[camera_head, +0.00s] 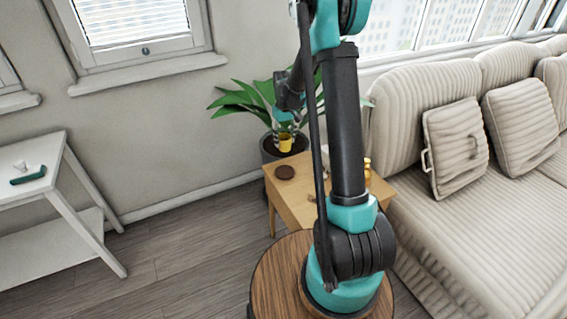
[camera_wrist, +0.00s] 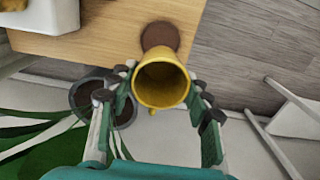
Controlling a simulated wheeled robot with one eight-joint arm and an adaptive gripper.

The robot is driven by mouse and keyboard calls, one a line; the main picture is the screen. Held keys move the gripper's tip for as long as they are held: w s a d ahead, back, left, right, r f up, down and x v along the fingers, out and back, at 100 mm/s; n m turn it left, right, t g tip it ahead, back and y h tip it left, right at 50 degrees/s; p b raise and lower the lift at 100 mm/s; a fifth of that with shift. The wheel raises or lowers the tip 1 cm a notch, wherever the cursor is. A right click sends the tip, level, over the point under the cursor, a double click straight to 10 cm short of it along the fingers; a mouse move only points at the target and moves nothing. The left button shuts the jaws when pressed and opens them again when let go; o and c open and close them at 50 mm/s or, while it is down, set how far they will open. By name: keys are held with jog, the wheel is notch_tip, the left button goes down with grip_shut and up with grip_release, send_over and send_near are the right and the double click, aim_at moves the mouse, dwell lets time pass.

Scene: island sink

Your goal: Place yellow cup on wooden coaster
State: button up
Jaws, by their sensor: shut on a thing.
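The yellow cup (camera_wrist: 162,84) is between the fingers of my gripper (camera_wrist: 160,95) in the wrist view, with its open mouth facing the camera. In the head view the yellow cup (camera_head: 285,142) hangs in my gripper (camera_head: 285,130), in front of the plant pot and beyond the table edge. My gripper is shut on it.
A potted plant (camera_head: 270,152) stands behind the table. My arm hides much of the tabletop; a golden object (camera_head: 367,168) shows at its right. A striped sofa (camera_head: 480,200) stands right, a white side table (camera_head: 50,200) left. Floor between is clear.

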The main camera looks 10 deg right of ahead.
notch_tip(320, 180, down, 12)
jog(key=shift+f, duration=0.2)
dwell(0.4)
jog(key=o, duration=1.2)
jog(key=shift+f, duration=0.15)
